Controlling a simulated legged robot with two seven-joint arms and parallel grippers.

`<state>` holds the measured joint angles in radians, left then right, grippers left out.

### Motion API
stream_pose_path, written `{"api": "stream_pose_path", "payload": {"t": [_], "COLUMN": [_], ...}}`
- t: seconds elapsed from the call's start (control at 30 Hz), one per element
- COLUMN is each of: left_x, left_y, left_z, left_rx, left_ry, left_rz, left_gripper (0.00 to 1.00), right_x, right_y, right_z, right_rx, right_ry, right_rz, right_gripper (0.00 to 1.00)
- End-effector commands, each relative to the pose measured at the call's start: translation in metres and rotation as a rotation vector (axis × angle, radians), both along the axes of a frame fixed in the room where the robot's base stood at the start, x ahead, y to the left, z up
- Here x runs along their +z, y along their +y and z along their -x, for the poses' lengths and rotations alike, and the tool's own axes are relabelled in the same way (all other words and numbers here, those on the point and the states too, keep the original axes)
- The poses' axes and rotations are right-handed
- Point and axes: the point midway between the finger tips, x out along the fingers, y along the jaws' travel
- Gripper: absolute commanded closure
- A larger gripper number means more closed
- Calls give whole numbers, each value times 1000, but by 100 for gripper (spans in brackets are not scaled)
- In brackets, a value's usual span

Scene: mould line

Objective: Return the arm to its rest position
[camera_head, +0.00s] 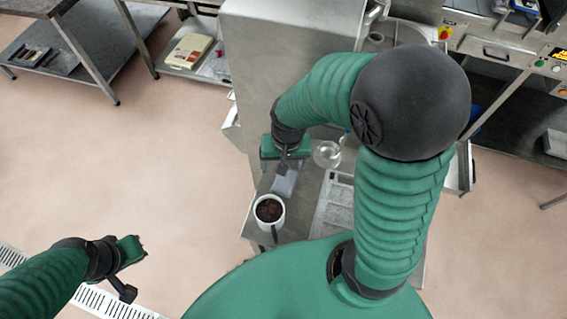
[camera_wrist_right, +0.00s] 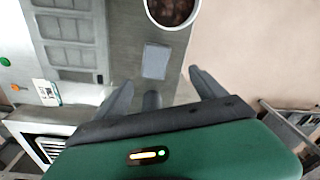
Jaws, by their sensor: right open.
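My right arm, green and black, reaches over the metal machine in the head view. My right gripper (camera_head: 284,170) is above the narrow metal ledge. In the right wrist view its two dark fingers (camera_wrist_right: 162,92) are spread apart with nothing held between them. A small grey block (camera_wrist_right: 156,61) lies on the ledge ahead of the fingers; it also shows in the head view (camera_head: 285,184). My left gripper (camera_head: 132,270) is at the lower left over the floor, away from everything.
A white container with dark brown contents (camera_head: 268,212) stands on the ledge (camera_head: 252,228). A clear glass vessel (camera_head: 327,154) stands right of my right gripper. A grey mould tray (camera_head: 338,200) lies beside the ledge. The floor at left is free up to the steel tables.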

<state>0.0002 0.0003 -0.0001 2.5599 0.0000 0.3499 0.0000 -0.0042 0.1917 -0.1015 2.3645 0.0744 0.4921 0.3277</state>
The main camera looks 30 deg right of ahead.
Motion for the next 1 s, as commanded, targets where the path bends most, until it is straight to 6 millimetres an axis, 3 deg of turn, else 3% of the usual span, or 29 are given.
{"api": "stream_pose_path", "payload": {"t": [0.1,0.2,0.43,0.63,1.0], "left_x": [0,0,-4,-50,-41], "left_y": [0,0,0,0,0], "left_z": [0,0,0,1,0], "left_rx": [-1,-1,0,0,-1], "left_ry": [0,0,0,1,0], "left_rz": [0,0,0,0,0], "left_gripper": [100,100,100,100,100], "right_x": [15,18,13,-33,-25], "right_y": [20,26,26,25,25], "right_z": [22,28,26,26,26], "right_rx": [358,483,484,483,481], "right_ry": [-105,-136,-134,-134,-134], "right_rz": [57,86,86,84,84], "right_gripper": [20,20,20,20,20]}}
